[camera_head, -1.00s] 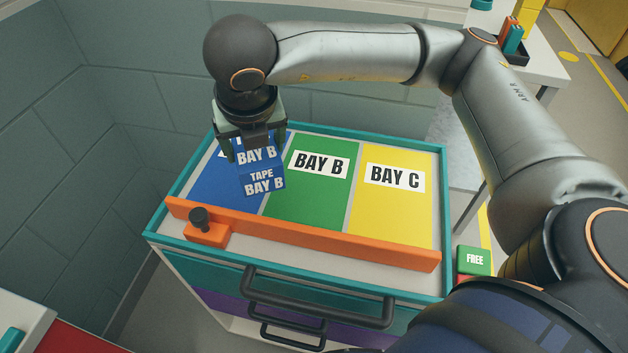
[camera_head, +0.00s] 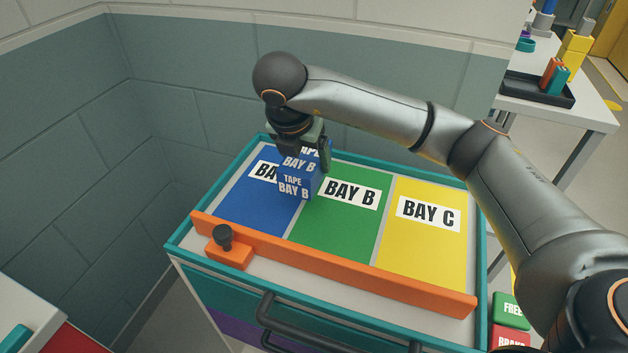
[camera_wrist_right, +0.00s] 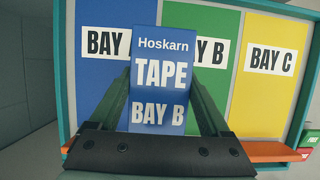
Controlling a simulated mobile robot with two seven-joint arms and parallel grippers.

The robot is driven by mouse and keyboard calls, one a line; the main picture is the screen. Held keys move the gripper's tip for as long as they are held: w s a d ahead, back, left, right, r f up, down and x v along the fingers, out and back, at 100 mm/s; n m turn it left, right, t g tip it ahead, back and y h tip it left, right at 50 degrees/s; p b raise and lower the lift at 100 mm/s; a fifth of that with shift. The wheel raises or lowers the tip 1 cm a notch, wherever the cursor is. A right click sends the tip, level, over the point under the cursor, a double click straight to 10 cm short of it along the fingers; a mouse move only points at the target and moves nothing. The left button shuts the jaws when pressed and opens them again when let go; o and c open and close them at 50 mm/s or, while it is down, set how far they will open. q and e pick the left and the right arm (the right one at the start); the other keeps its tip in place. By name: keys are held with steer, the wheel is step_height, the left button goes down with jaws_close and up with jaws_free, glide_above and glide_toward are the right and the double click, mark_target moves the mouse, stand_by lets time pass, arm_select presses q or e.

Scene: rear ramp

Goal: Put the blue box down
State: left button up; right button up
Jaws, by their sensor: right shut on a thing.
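The blue box (camera_head: 297,187), marked TAPE and BAY B, is held by my right gripper (camera_head: 302,154), whose fingers are shut on its two sides. It also shows in the right wrist view (camera_wrist_right: 158,75), marked Hoskarn. In the head view it overlaps the border between the blue bay (camera_head: 250,205) and the green BAY B bay (camera_head: 335,225). It looks roughly upright. I cannot tell how far its underside is above the surface. The box and gripper partly cover the blue bay's label. My left gripper is not in view.
The yellow BAY C bay (camera_head: 418,250) is empty, and most of the green bay is clear. An orange bar (camera_head: 340,270) with a black-knobbed orange block (camera_head: 229,250) runs along the front. A teal rim (camera_head: 482,235) surrounds the top. A wall stands behind.

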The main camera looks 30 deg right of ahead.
mark_target(305, 153)
steer(key=f, duration=0.1)
steer(key=w+d+f, duration=0.2)
steer(key=f, duration=0.1)
steer(key=shift+w+d, duration=0.2)
steer(key=shift+d, duration=0.05)
step_height(305, 153, down, 4)
steer(key=shift+w+d+r, duration=0.1)
steer(key=shift+w+r, duration=0.05)
steer(key=shift+r, duration=0.05)
steer(key=o, duration=1.4)
steer(key=p+v, duration=0.1)
steer(key=v, duration=1.1)
